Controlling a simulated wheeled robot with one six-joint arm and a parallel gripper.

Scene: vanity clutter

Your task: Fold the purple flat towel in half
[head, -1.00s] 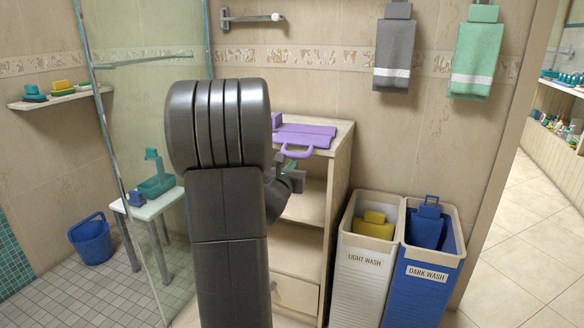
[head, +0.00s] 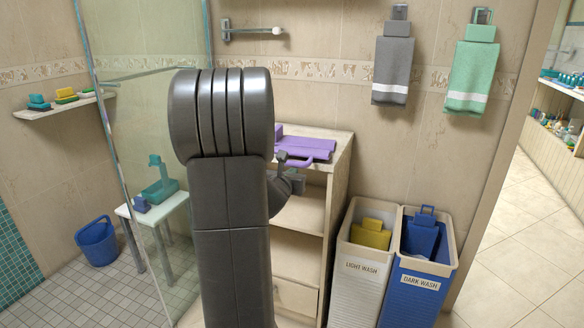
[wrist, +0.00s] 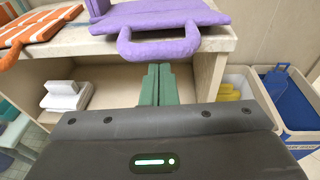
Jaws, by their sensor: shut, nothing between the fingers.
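The purple towel (head: 307,147) lies flat on top of the wooden shelf unit, with a loop-shaped handle hanging over the front edge. It also shows in the wrist view (wrist: 165,15), where its loop (wrist: 158,46) hangs just beyond my fingers. My gripper (wrist: 157,84) is shut and empty, its green fingers pressed together just in front of and below the loop. In the head view my arm hides the left part of the shelf top and most of the gripper.
The shelf unit (head: 340,170) has open compartments; a white stack (wrist: 66,95) sits in one. An orange striped towel (wrist: 35,27) lies left of the purple one. Light wash (head: 350,265) and dark wash (head: 409,290) bins stand right. A glass panel is left.

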